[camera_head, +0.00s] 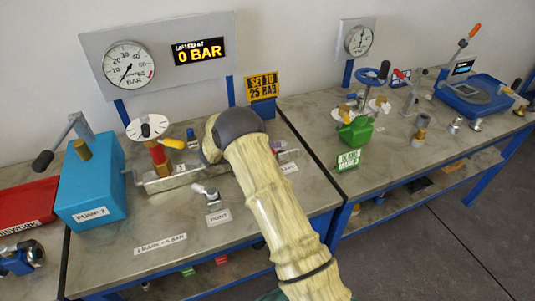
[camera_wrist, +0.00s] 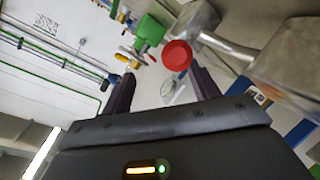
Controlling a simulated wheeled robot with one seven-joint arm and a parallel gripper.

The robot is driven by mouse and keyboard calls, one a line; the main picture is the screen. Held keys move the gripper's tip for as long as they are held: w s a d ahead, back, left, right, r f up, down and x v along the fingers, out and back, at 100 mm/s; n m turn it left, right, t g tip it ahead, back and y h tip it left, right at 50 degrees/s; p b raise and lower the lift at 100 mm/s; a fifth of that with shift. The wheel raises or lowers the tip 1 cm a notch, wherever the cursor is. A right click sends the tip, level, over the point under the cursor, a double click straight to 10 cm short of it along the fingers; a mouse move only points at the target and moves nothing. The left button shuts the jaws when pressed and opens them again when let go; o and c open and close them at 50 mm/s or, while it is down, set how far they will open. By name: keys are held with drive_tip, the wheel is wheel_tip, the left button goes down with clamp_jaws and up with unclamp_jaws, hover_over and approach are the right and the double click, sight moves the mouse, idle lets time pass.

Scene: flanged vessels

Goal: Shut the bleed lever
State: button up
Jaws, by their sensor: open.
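In the head view, a small lever with a reddish grip (camera_head: 282,146) sits at the right end of the metal manifold, just right of my arm; I take it to be the bleed lever, but its label is unreadable. In the wrist view, a round red end (camera_wrist: 177,55) shows close to my gripper (camera_wrist: 162,74), near the right finger and beside a metal rod. It looks like the lever's grip, seen end-on. My gripper is open, with nothing held. In the head view, my arm hides the gripper and part of the manifold.
A yellow-handled lever (camera_head: 173,143) and a white dial wheel (camera_head: 147,127) stand left of my arm. The blue pump (camera_head: 91,182) is further left. The display (camera_head: 200,51) reads 0 BAR. The front of the near bench is mostly clear.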

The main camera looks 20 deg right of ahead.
wheel_tip(320, 180, up, 6)
drive_tip(key=shift+s+a+r, duration=0.1)
drive_tip(key=shift+s+r, duration=0.05)
drive_tip(key=shift+w+r+b, duration=0.2)
drive_tip(key=shift+r+b, duration=0.05)
drive_tip(key=shift+b, duration=0.05)
drive_tip(key=shift+s, duration=0.15)
